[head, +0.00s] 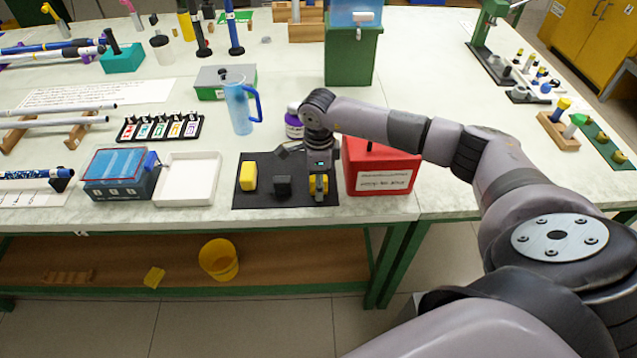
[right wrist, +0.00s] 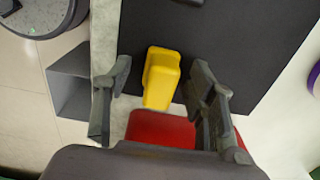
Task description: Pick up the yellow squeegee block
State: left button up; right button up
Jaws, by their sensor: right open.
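A yellow block (right wrist: 161,78) with a stepped shape lies at the right edge of a black mat (head: 262,202). It shows partly in the head view (head: 319,185) under my right gripper, which hides much of it. My right gripper (right wrist: 155,105) is open, with one finger on each side of this block and a gap visible at each side. A second yellow block (head: 248,175) sits at the mat's left. I cannot tell from shape alone which is the squeegee block. My left gripper is not in view.
A dark grey block (head: 283,186) sits between the yellow ones. A red box (head: 382,168) stands close to the right of my gripper. A purple-labelled jar (head: 294,124) stands behind it, and a white tray (head: 187,195) lies left of the mat. The table's front edge is near.

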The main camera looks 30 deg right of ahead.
jog(key=shift+c, duration=0.6)
grip_shut()
jog(key=shift+r, duration=0.15)
notch_tip(320, 180, up, 20)
jog(key=b, duration=0.2)
jog(key=shift+b, duration=0.35)
jog(key=c, duration=0.5)
grip_release()
jog(key=c, duration=0.5)
